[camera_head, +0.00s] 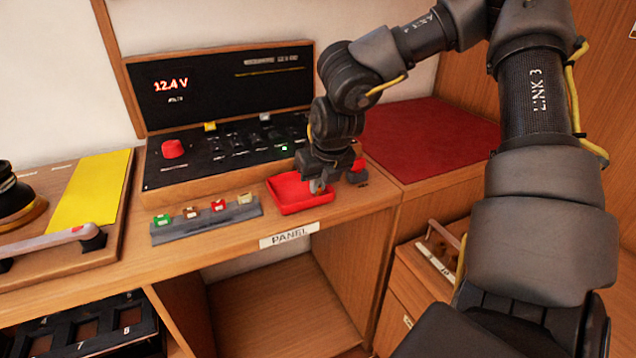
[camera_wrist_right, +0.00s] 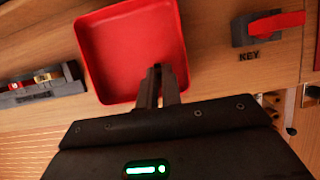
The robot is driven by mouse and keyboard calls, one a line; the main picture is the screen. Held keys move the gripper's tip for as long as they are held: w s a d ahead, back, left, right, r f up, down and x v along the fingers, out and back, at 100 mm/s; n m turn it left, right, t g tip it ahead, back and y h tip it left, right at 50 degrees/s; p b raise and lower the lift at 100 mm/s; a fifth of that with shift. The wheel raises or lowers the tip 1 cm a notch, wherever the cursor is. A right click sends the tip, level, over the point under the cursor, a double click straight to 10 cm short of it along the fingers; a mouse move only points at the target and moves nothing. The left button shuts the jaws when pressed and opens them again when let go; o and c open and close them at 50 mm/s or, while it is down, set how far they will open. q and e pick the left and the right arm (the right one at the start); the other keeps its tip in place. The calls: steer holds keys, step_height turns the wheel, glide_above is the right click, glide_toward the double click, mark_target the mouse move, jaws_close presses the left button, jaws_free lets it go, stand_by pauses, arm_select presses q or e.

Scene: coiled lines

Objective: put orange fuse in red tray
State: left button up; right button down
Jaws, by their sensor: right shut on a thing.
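The red tray (camera_head: 290,207) lies on the desk in front of the panel; it also shows in the right wrist view (camera_wrist_right: 130,45), and looks empty. My right gripper (camera_head: 318,186) is over the tray's right part, pointing down. In the right wrist view its fingers (camera_wrist_right: 158,72) are close together above the tray's near right corner. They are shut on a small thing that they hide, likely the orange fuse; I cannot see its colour. No clearly orange fuse shows elsewhere. My left gripper is not in view.
A grey rack (camera_head: 207,222) holds several coloured fuses left of the tray. The black panel box (camera_head: 220,90) stands open behind, with a red knob (camera_head: 174,148). A red key switch (camera_wrist_right: 272,25) sits right of the tray. The desk's front edge is close.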

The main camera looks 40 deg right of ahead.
steer(key=c, duration=1.6)
jaws_free()
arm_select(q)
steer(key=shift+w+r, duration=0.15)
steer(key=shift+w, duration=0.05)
arm_select(e)
steer(key=shift+r, duration=0.15)
steer(key=shift+r+p, duration=0.25)
steer(key=shift+p, duration=0.1)
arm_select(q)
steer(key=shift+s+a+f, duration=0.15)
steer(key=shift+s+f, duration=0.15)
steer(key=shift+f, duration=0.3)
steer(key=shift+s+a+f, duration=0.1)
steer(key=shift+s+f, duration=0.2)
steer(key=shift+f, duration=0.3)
arm_select(e)
steer(key=v, duration=1.1)
steer(key=shift+s+a+r, duration=0.15)
steer(key=shift+s+r, duration=0.05)
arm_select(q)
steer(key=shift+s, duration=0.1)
